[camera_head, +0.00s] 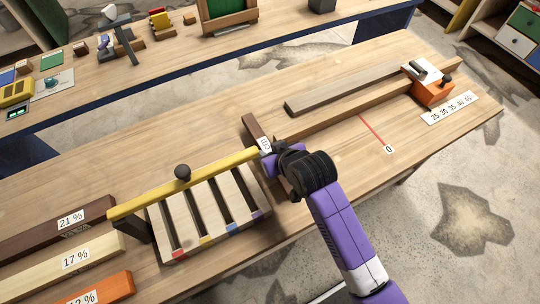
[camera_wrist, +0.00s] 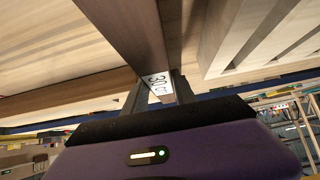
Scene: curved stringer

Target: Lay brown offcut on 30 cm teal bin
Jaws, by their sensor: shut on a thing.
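My gripper (camera_head: 268,150) is shut on the brown offcut (camera_head: 251,127), a dark brown strip at the middle of the workbench. In the wrist view the offcut (camera_wrist: 130,30) runs up and away from between my fingers (camera_wrist: 160,92), with a white label reading about "30 c" at its near end. A pale wooden rack (camera_head: 208,212) with several slots stands to the left of my gripper. Its front edge has red, yellow, blue and purple marks. I cannot make out a teal bin. Whether the offcut touches the bench is unclear.
A yellow bar (camera_head: 190,182) with a black knob spans the rack's back. Labelled boards (camera_head: 60,228) lie at left. Long wooden strips (camera_head: 350,88) and an orange stop block (camera_head: 430,92) lie at right. A second bench (camera_head: 170,55) stands behind.

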